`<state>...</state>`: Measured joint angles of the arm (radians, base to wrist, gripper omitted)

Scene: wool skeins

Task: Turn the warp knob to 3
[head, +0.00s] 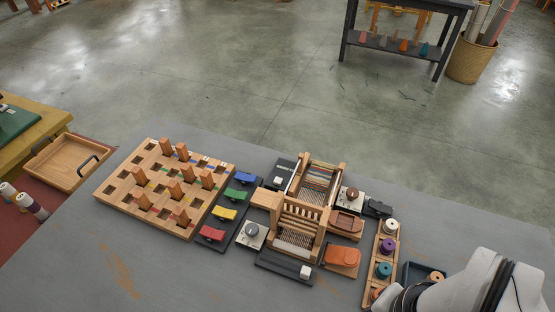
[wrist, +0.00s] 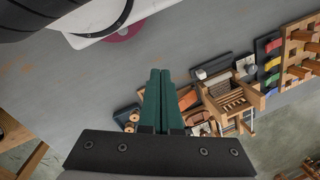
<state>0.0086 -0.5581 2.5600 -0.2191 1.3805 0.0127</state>
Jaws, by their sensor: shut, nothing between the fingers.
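A small wooden loom (head: 300,205) stands on the grey table, and it also shows in the wrist view (wrist: 236,103). A grey round knob (head: 251,230) on a pale square plate lies left of the loom. A brown round knob (head: 352,193) on a similar plate lies right of it. I cannot read the markings on either plate, nor tell which is the warp knob. My gripper (wrist: 159,72) shows in the wrist view with its green fingers shut and empty, apart from the knobs. In the head view my arm is at the lower right and its fingertips are hidden.
A peg board (head: 120,190) with wooden pegs and several coloured pedals (head: 223,213) lie left of the loom. A spool rack (head: 368,270), an orange-topped block (head: 342,257) and a dark tray (head: 408,270) lie right. The table's front left is clear.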

